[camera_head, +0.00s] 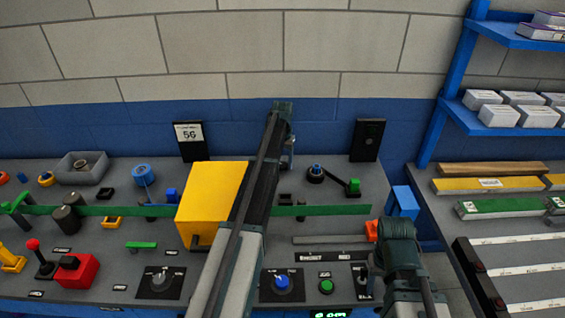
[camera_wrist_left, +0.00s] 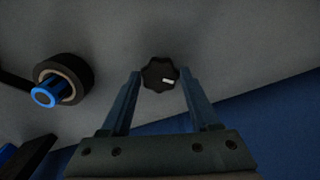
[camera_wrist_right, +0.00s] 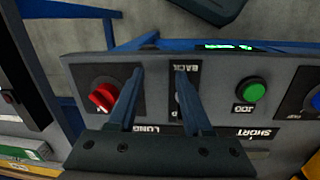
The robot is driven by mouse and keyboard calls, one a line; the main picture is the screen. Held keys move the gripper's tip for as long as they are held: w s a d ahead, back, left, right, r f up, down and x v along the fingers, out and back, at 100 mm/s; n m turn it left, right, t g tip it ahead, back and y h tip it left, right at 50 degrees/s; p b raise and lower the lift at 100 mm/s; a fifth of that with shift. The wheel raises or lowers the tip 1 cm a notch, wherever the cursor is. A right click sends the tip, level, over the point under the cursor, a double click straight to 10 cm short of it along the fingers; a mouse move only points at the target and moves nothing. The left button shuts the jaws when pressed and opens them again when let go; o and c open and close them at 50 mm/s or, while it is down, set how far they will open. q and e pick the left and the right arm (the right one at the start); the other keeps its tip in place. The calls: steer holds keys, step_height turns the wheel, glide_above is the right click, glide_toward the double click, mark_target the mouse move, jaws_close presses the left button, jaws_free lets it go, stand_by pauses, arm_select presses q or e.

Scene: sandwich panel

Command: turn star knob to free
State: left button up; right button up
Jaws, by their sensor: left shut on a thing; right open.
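The black star knob (camera_wrist_left: 160,75) with a white mark shows in the left wrist view. My left gripper (camera_wrist_left: 162,82) has its two fingers on either side of this knob and is shut on it. In the head view my left gripper (camera_head: 287,148) reaches over the back of the panel, and the knob is hidden behind it. My right gripper (camera_wrist_right: 158,76) is open and empty above the front strip of the panel, between a red knob (camera_wrist_right: 104,97) and a green JOG button (camera_wrist_right: 251,91). In the head view its fingertips are hidden behind its own wrist.
A black roller with a blue hub (camera_wrist_left: 58,90) lies left of the knob. A blue block (camera_head: 403,202) stands near my right wrist. Blue shelves (camera_head: 495,115) rise at right.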

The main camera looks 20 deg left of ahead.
mark_target(282, 164)
arm_select(q)
steer(key=n, duration=0.4)
steer(key=shift+n, duration=2.1)
steer(key=o, duration=1.4)
steer(key=shift+c, duration=0.2)
steer(key=shift+r, duration=0.15)
arm_select(e)
steer(key=shift+r, duration=0.15)
arm_select(q)
step_height(282, 164, up, 14)
steer(key=p, duration=1.3)
steer(key=shift+f+p, duration=0.2)
steer(key=shift+p, duration=0.2)
arm_select(e)
step_height(282, 164, up, 14)
steer(key=shift+f, duration=0.25)
